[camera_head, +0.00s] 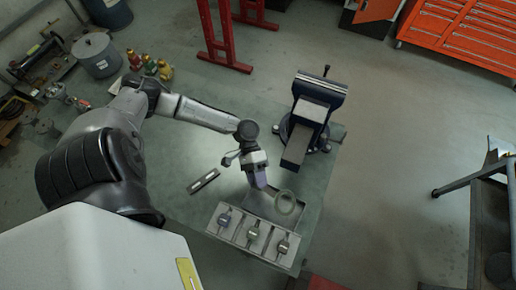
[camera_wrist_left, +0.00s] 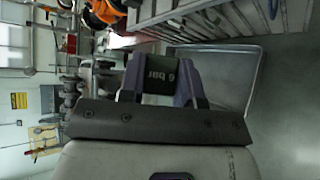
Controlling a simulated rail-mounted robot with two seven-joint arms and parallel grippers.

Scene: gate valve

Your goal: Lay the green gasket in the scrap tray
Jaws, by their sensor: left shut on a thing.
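I cannot tell whether the ring touches the tray floor. My right gripper is not in view.
A rack with three valve pieces (camera_head: 237,239) adjoins the tray's near side. A blue vise (camera_head: 308,112) stands beyond the tray to the right. A dark bar-shaped tool (camera_head: 204,181) lies left of the gripper. Bottles (camera_head: 150,64) stand at the back left.

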